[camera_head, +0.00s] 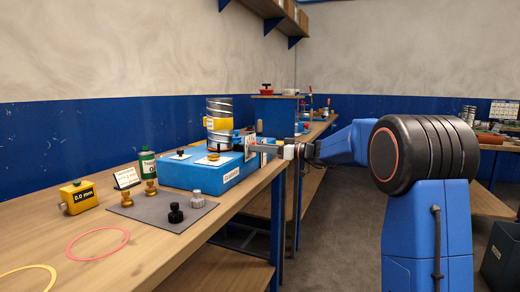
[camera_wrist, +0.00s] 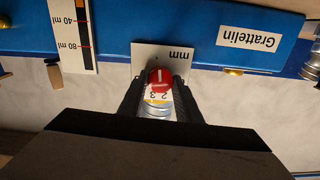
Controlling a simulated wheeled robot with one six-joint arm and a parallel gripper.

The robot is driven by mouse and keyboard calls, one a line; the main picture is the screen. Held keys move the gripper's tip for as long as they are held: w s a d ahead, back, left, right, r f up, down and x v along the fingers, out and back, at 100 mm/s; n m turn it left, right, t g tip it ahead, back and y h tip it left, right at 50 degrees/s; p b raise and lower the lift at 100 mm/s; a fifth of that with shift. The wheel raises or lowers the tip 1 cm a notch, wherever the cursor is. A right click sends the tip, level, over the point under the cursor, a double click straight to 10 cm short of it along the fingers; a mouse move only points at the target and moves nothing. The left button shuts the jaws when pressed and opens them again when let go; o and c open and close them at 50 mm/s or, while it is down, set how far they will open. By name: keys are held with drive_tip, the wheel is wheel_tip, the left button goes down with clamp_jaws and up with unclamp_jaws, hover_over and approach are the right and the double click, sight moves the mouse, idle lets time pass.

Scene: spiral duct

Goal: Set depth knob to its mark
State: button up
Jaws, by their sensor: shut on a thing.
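The depth knob (camera_wrist: 160,78) shows in the wrist view as a red round cap with a white line, above a pale band with numbers, of which 2 and 3 are readable. It sits at a white plate marked "mm" (camera_wrist: 162,54) on the blue machine (camera_wrist: 195,32). My gripper (camera_wrist: 157,88) has its two dark fingers on either side of the knob, shut on it. In the head view my gripper (camera_head: 264,148) reaches the right end of the blue machine (camera_head: 212,178); the knob is hidden there. I cannot tell which mark the knob stands at.
A ribbed metal duct with a yellow collar (camera_head: 218,124) stands on the machine. A grey mat (camera_head: 158,208) with brass and black knobs, a green bottle (camera_head: 147,163) and a yellow gauge reading 0.0 mm (camera_head: 77,197) are on the bench. The front left bench has red and yellow rings.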

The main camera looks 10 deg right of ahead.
drive_tip(key=shift+f+m, duration=0.2)
drive_tip(key=shift+m, duration=8.35)
drive_tip(key=shift+f+m, duration=0.15)
drive_tip(key=shift+m, duration=8.4)
drive_tip(key=o, duration=1.1)
drive_tip(key=shift+c, duration=0.2)
